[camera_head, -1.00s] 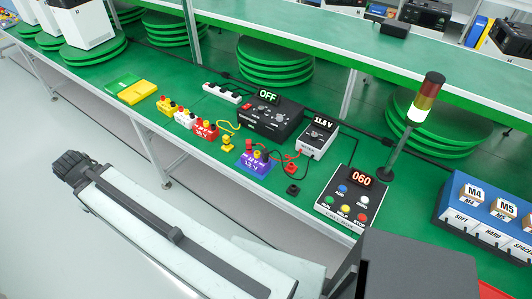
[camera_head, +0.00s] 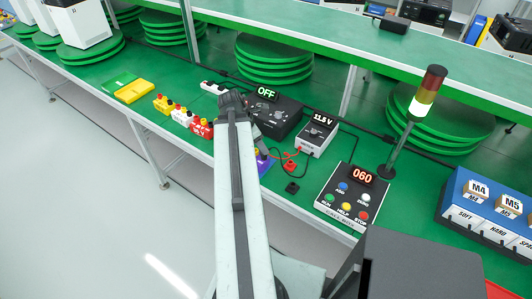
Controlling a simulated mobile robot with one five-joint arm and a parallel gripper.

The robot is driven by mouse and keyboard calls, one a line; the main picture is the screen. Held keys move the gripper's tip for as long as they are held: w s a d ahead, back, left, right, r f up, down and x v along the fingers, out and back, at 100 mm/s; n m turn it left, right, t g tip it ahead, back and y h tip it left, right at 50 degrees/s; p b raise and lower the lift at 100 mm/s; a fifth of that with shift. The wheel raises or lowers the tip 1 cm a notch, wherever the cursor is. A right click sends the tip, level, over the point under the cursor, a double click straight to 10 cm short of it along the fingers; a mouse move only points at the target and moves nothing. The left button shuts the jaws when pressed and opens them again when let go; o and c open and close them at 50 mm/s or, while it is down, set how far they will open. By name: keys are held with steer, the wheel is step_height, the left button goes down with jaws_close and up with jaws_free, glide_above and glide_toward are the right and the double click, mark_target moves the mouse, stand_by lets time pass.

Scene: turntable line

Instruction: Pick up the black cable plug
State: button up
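The black cable plug (camera_head: 292,187) is a small dark block on the green bench top, near the front edge, between the meter and the keypad box. A red plug (camera_head: 290,166) lies just behind it with a red cable. My gripper (camera_head: 234,103) is at the far end of my pale arm, over the bench beside the OFF box, up and left of the black plug and apart from it. Its fingers cannot be made out. My arm hides most of the purple block (camera_head: 263,160).
The OFF box (camera_head: 275,117), a meter reading 11.5 V (camera_head: 317,137) and a keypad box reading 060 (camera_head: 347,198) stand around the plug. A signal lamp post (camera_head: 408,130) rises at right. Yellow, white and red blocks (camera_head: 200,128) sit left of my arm.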

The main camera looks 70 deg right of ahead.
steer(key=b+x, duration=0.1)
steer(key=x, duration=0.1)
steer(key=b+x, duration=0.3)
steer(key=x, duration=0.1)
steer(key=shift+w+d+b, duration=0.15)
steer(key=shift+w+b, duration=0.15)
steer(key=shift+b, duration=0.1)
steer(key=shift+s+r, duration=0.1)
steer(key=shift+r, duration=0.05)
steer(key=shift+c, duration=0.2)
jaws_close()
steer(key=shift+r+p, duration=0.1)
steer(key=shift+p, duration=0.2)
step_height(320, 180, up, 10)
steer(key=p, duration=1)
